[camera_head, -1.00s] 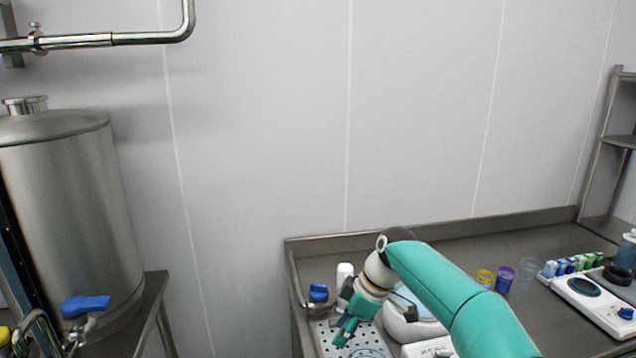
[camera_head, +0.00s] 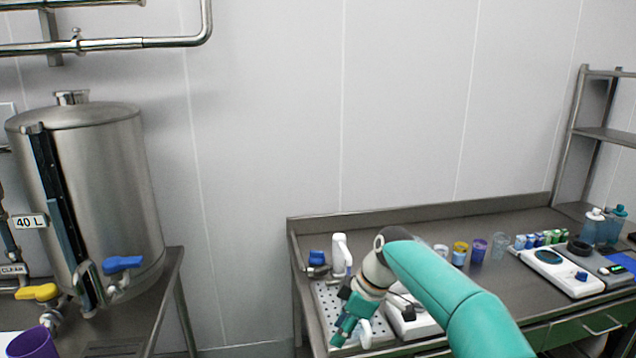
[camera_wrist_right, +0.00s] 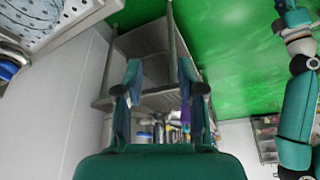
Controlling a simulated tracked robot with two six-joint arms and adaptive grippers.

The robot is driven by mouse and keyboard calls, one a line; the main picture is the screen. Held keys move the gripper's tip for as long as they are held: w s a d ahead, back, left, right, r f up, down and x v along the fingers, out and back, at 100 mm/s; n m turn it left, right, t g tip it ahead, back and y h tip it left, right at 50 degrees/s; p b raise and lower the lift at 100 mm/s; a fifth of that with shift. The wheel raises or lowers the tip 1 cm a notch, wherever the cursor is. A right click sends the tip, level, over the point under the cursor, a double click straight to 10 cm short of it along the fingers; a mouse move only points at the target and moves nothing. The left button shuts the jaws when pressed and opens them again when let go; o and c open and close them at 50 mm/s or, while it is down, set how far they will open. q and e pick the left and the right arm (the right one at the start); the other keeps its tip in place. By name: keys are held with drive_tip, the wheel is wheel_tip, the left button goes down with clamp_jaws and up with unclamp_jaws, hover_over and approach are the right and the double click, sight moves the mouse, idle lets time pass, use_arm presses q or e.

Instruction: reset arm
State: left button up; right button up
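My right arm enters the camera_head view from the bottom right. Its right gripper (camera_head: 345,330) hangs over the perforated tray (camera_head: 328,308) at the left end of the workbench. In the right wrist view the gripper's two fingers (camera_wrist_right: 161,85) stand apart with nothing between them, so it is open and empty. A teal and white arm, likely my left one, shows at the right edge of that view. Its gripper cannot be made out, and no left arm shows in the camera_head view.
A steel tank (camera_head: 100,185) with a blue-handled tap (camera_head: 122,264) stands left. A purple cup (camera_head: 33,342) is at bottom left. Under the right arm is a white appliance (camera_head: 408,318). Cups, small cartons, a scale (camera_head: 556,272) and bottles (camera_head: 605,228) stand on the bench (camera_head: 385,227).

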drive_tip(key=s+d+f+m+g, duration=0.1)
drive_tip(key=s+d+f, duration=0.25)
drive_tip(key=f, duration=0.35)
drive_tip(key=s+d+f+m+g, duration=0.1)
drive_tip(key=s+d+f+g, duration=0.1)
drive_tip(key=s+f, duration=0.35)
drive_tip(key=s+d+f+m+g, duration=0.1)
drive_tip(key=s+d+f+m, duration=0.15)
drive_tip(key=f, duration=0.65)
drive_tip(key=s+f+m+t, duration=0.1)
drive_tip(key=s+f+m, duration=0.5)
drive_tip(key=s, duration=0.4)
drive_tip(key=s+f+m+t, duration=0.2)
drive_tip(key=s+f+m, duration=0.3)
drive_tip(key=s, duration=0.5)
drive_tip(key=shift+s+a+f+m+t, duration=0.2)
drive_tip(key=shift+a+f+m+t, duration=0.15)
drive_tip(key=shift+m, duration=0.6)
